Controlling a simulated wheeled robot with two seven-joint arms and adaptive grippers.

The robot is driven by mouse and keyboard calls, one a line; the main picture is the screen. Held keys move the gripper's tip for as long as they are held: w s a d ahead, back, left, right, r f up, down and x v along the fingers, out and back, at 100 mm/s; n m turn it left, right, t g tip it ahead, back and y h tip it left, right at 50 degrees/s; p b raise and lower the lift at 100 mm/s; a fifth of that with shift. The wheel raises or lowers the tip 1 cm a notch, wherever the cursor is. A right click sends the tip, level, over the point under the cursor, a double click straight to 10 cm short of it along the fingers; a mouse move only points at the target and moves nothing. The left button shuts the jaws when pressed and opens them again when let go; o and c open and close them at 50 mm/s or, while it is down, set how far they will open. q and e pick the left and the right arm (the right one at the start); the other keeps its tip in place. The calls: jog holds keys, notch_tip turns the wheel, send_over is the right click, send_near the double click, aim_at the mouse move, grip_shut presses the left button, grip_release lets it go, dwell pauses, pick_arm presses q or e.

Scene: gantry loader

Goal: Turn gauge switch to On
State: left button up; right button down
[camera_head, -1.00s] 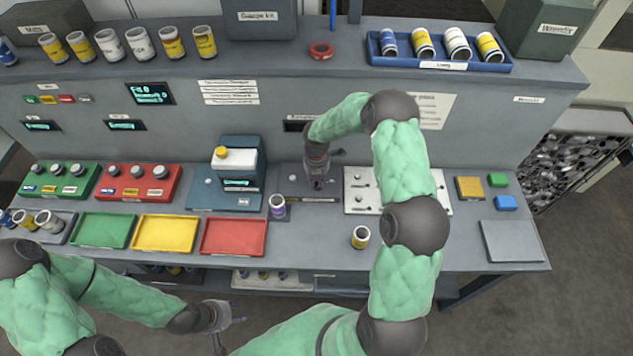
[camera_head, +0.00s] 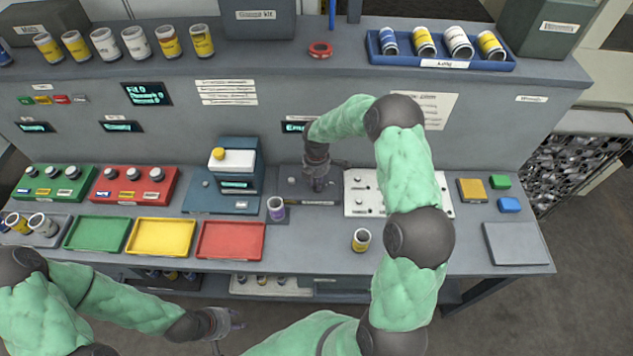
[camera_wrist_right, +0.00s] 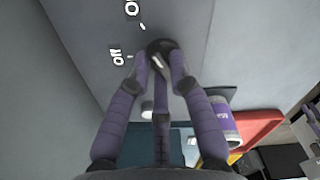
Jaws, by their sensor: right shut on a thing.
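The gauge switch is a dark round knob (camera_wrist_right: 158,47) with a white mark, on a grey panel in the right wrist view. A label reading "Off" (camera_wrist_right: 117,57) lies beside it, and another label starting with "O" (camera_wrist_right: 132,8) is cut by the top edge. My right gripper (camera_wrist_right: 160,65) is shut on the knob, its fingers around it. In the head view, my right gripper (camera_head: 318,184) points down at the grey gauge panel (camera_head: 291,182) and hides the knob. My left gripper (camera_head: 238,319) hangs in front of the bench, empty, its fingers seemingly apart.
A purple-labelled can (camera_head: 276,209) stands left of my right gripper, and a yellow-labelled can (camera_head: 361,240) stands in front. A white switch plate (camera_head: 358,207) is to the right, partly behind my arm. A small display (camera_head: 296,127) above the panel shows cyan text.

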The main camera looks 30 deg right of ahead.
dwell(0.3)
jog(key=c, duration=1.1)
grip_release()
notch_tip(320, 180, up, 12)
